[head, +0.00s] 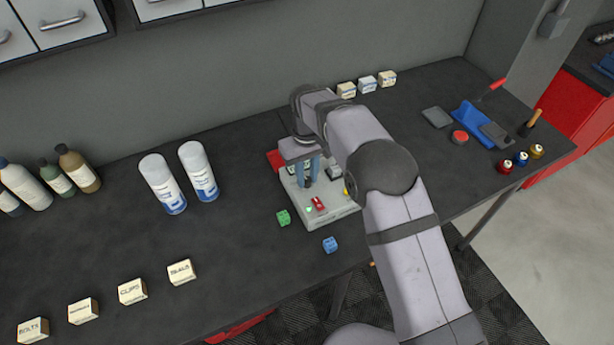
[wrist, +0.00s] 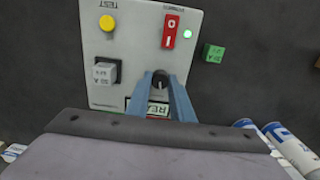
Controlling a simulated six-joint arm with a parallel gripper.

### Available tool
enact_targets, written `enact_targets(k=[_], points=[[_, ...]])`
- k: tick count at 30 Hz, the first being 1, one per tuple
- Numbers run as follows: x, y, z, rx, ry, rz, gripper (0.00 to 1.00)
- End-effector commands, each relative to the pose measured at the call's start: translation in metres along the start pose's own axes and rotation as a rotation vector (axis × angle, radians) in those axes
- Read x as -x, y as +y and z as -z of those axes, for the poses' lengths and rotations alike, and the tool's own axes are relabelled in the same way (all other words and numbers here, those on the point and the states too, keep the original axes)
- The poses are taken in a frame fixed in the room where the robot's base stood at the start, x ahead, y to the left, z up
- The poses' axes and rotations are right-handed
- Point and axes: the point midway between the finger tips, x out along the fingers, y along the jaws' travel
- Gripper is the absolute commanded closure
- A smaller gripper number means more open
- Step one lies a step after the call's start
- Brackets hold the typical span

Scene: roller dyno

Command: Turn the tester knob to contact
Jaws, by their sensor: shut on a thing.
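The tester is a pale grey box (head: 333,215) on the dark bench in the head view; its face (wrist: 138,50) fills the upper middle of the wrist view. The dark tester knob (wrist: 160,79) sits on this face, its top between my fingertips. My gripper (wrist: 161,83), with two blue fingers, is shut on the knob; it also shows from the side in the head view (head: 308,182). The knob's pointer and any contact mark are hard to make out. A display (wrist: 150,106) below the knob is partly hidden by the fingers.
The face also has a yellow button (wrist: 107,23), a red power switch (wrist: 171,31), a lit green lamp (wrist: 187,59) and a block in a black socket (wrist: 105,72). A green cube (head: 283,217) and blue cube (head: 330,245) lie close by. Spray cans (head: 198,172) stand left.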

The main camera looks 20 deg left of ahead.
Motion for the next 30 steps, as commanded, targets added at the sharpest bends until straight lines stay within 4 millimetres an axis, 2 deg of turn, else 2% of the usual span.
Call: enact_targets(k=[12, 28, 29, 30], points=[[0.0014, 0.0003, 0.0010, -0.207, 0.004, -0.001, 1.00], [0.0020, 0.0005, 0.0013, -0.233, 0.005, -0.001, 1.00], [0.0020, 0.0005, 0.0013, -0.233, 0.005, -0.001, 0.72], [0.0020, 0.0004, 0.0013, -0.233, 0.005, -0.001, 0.63]])
